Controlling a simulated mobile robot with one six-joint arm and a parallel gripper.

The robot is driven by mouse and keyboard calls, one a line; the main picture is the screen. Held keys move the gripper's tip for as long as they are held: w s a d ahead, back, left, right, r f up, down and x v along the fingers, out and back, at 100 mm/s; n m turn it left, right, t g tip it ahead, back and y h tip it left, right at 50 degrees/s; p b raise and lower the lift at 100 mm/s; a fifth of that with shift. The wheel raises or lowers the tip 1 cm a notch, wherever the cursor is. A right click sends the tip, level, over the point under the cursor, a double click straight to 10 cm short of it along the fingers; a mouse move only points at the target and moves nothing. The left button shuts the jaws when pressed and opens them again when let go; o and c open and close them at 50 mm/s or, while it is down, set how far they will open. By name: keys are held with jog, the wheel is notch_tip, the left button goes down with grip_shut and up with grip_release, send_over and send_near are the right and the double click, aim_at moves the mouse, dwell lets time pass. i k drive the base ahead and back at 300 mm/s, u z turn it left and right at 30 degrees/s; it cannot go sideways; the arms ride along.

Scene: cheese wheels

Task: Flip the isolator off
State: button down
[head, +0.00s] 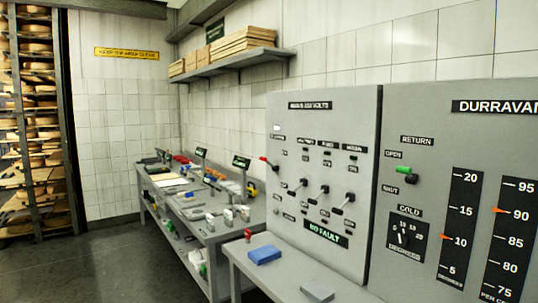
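A grey switch panel (282,230) stands upright against the tiled wall, right of centre. At its left edge a lever with a red tip (265,160) sticks out up and to the left; I take it to be the isolator, but the small label near it is too blurred to read. To its right are three dark levers with pale tips: a left one (297,187), a middle one (319,195) and a right one (344,203). A green "NO FAULT" sign (326,235) sits below them. My gripper is not in view.
A second panel (400,262) on the right has a green-tipped lever (402,170), a dial and two scales. A grey ledge below holds a blue block (264,255) and a grey block (317,291). A cluttered bench (212,236) stands further left. Open floor (110,265) lies at lower left.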

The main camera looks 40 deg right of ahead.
aim_at(268, 162)
jog(key=i, duration=0.85)
jog(key=u, duration=0.05)
